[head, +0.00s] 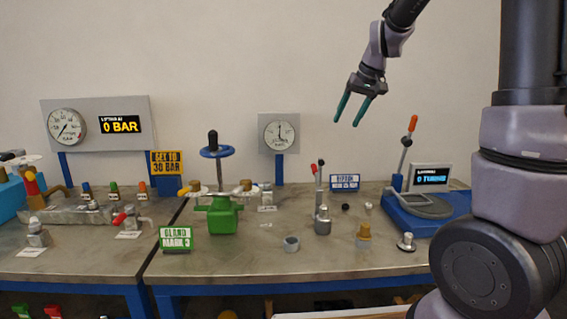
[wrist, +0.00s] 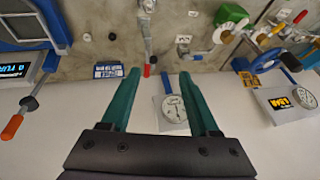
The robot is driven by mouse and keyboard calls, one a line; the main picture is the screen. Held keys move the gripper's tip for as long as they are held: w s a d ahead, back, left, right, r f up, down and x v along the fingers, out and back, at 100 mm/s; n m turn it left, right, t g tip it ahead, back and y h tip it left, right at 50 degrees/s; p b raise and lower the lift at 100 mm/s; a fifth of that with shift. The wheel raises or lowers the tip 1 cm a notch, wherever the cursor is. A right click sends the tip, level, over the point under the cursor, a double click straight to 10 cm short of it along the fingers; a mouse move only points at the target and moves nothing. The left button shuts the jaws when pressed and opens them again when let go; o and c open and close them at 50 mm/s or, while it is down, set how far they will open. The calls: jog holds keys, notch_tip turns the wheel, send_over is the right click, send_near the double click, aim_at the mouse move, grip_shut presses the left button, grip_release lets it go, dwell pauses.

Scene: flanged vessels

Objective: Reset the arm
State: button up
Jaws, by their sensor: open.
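My gripper (head: 353,108) hangs in the air above the right-hand bench, in front of the wall and to the right of the small clock-like gauge (head: 279,134). Its two teal fingers are apart with nothing between them, and they point down and slightly left in the head view. In the wrist view my gripper (wrist: 160,88) is also open, with the gauge (wrist: 174,108) showing beyond the gap between the fingers. My arm comes down to it from the top of the head view, and its upper links are partly out of frame.
The right bench (head: 270,262) holds a green valve (head: 222,215) with a blue handwheel, a "GLAND MARK 3" sign (head: 176,239), several small fittings and a blue machine (head: 425,215) with an orange-tipped lever. A large gauge panel (head: 98,126) reads 0 BAR. The air around my gripper is clear.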

jog(key=s+r+m+t, duration=0.1)
jog(key=s+r+m, duration=0.1)
jog(key=s, duration=1.1)
jog(key=s+d+r+m+t, duration=0.1)
jog(key=s+r+m, duration=0.1)
jog(key=s, duration=1)
jog(key=shift+s+d+h, duration=0.25)
jog(key=shift+s+h, duration=0.1)
jog(key=shift+h, duration=0.05)
